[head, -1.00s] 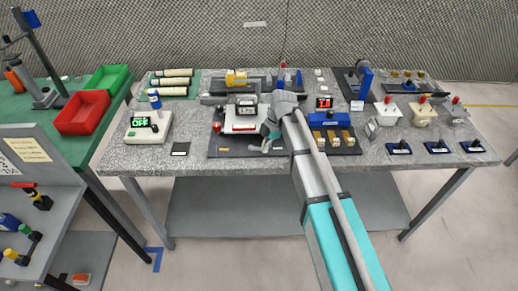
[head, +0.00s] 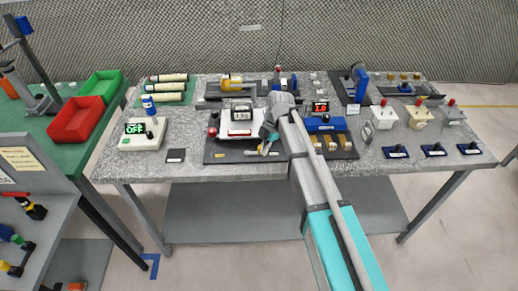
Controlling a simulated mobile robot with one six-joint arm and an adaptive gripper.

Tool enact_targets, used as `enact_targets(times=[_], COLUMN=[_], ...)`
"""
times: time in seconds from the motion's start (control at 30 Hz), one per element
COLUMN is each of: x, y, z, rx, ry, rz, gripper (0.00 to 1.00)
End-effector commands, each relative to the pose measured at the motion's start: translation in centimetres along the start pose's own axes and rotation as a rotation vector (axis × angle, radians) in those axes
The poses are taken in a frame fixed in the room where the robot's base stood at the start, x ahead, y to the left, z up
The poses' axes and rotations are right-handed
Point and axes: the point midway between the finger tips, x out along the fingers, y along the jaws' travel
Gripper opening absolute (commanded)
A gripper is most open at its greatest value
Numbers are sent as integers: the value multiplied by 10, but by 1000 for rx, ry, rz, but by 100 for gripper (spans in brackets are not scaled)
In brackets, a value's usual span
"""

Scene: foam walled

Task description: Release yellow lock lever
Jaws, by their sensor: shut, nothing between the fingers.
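My gripper (head: 267,145) is shut and empty, low over the front of a dark base plate (head: 215,153) in the middle of the grey table. It is just right of a white block (head: 236,129) with a small display on top. A small yellow piece (head: 250,152) shows beside the fingertips; I cannot tell whether they touch. A yellow part (head: 233,81) with a bent bar sits on a fixture at the back of the table. Which of these yellow parts is the lock lever is too small to tell. My wrist hides part of the plate.
A blue unit (head: 325,124) with several wooden-coloured blocks stands right of my arm. A box (head: 143,134) reading OFF stands at the left, with a dark pad (head: 175,155) beside it. Several switch boxes fill the right side. Red (head: 76,119) and green trays lie on the green table.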

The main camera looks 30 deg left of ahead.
Motion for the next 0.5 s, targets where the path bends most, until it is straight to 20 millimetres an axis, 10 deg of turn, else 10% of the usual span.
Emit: enact_targets(times=[0.5], x=[-20], y=[11], z=[-8], rx=[-6], ry=[5], rz=[9], gripper=[0])
